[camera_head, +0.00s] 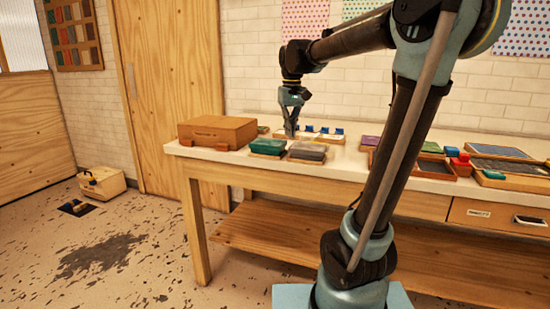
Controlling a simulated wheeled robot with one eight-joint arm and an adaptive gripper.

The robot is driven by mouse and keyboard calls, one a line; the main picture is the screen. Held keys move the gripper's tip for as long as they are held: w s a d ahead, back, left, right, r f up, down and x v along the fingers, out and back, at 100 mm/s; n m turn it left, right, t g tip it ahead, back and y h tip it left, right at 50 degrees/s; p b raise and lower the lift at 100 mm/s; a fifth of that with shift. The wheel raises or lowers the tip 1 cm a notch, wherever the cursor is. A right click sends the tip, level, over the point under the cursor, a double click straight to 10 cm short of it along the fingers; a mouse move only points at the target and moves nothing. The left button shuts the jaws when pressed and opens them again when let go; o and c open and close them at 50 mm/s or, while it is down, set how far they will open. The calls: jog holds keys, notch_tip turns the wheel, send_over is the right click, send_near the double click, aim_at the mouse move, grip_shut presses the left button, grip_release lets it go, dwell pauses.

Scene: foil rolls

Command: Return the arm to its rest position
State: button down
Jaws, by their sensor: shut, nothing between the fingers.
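My arm rises from its base at the lower right, bends at the top and reaches left over the workbench (370,168). My gripper (291,135) points straight down at the left part of the bench, shut and empty. Its tips are low, just in front of a row of small white-and-blue items (325,136); whether they touch anything is too small to tell. Behind the tips, part of that row is hidden. No foil roll can be made out clearly.
A wooden case (217,131) stands at the bench's left end. A green block (268,146) and a grey block (307,151) lie in trays near the front edge. More trays (510,168) fill the right side.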

jog(key=s+d+f+m, duration=0.1)
jog(key=s+d+f, duration=0.3)
jog(key=s+f, duration=0.4)
jog(key=s+d+f+m+t, duration=0.1)
jog(key=s+d+f, duration=0.4)
jog(key=s+f, duration=0.3)
jog(key=s+d+f+m, duration=0.1)
jog(key=s+d+f, duration=0.3)
jog(key=s+f, duration=0.4)
jog(key=shift+s+d+m+t, duration=0.15)
jog(key=shift+d+m+t, duration=0.15)
jog(key=shift+d, duration=0.05)
